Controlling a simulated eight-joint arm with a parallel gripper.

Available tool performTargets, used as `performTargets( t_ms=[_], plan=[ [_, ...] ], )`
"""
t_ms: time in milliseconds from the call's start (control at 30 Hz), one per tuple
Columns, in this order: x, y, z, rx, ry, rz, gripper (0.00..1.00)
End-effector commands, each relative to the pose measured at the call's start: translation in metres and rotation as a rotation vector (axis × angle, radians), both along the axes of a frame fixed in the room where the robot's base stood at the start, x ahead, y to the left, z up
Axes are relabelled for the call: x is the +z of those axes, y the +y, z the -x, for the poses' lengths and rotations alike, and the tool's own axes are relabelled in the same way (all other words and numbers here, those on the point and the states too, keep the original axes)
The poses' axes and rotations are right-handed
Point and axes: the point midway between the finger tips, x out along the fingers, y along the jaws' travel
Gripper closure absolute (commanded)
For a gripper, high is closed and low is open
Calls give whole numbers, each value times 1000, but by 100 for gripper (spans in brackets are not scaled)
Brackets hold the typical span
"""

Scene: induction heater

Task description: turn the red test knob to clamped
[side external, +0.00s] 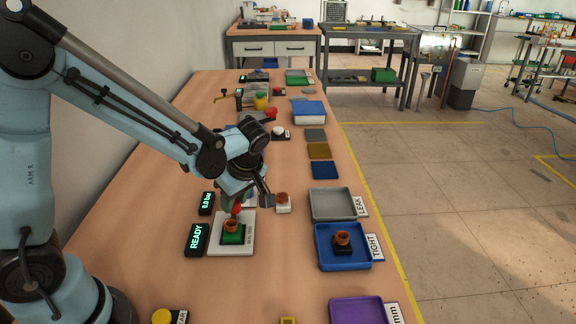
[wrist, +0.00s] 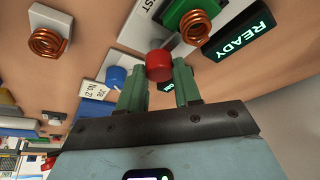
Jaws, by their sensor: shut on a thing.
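The red knob (side external: 236,209) stands at the far edge of the white test plate (side external: 219,248). The red knob (wrist: 159,65) also shows in the wrist view, between the tips of the two green fingers. My gripper (wrist: 160,75) is shut on it, one finger on each side. In the side view my gripper (side external: 238,200) comes down over the knob and partly hides it. A copper coil (side external: 232,225) sits in a green holder (side external: 232,238) on the plate, just in front of the knob. The display (side external: 197,239) beside the plate reads READY. The knob's setting marks cannot be read.
A smaller display (side external: 207,203) reads 0.0 bar. A white block with a coil (side external: 283,205) stands right of my gripper. A blue knob (wrist: 116,77) is close to the fingers. The grey LEAK tray (side external: 314,206) and blue TIGHT tray (side external: 322,259) line the right edge; the TIGHT tray holds a coil.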

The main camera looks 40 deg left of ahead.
Motion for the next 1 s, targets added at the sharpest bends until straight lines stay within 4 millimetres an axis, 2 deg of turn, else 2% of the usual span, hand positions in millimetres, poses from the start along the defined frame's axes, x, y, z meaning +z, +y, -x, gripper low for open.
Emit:
performTargets(
  t_ms=[267, 300, 433, 767, 1000],
  plan=[
    [0, 0, 0, 1, 0, 2, 97],
    [0, 0, 0, 1, 0, 2, 61],
    [0, 0, 0, 1, 0, 1, 42],
    [2, -1, 0, -1, -1, 1, 42],
    [25, -11, 0, -3, 0, 1, 42]
  ],
)
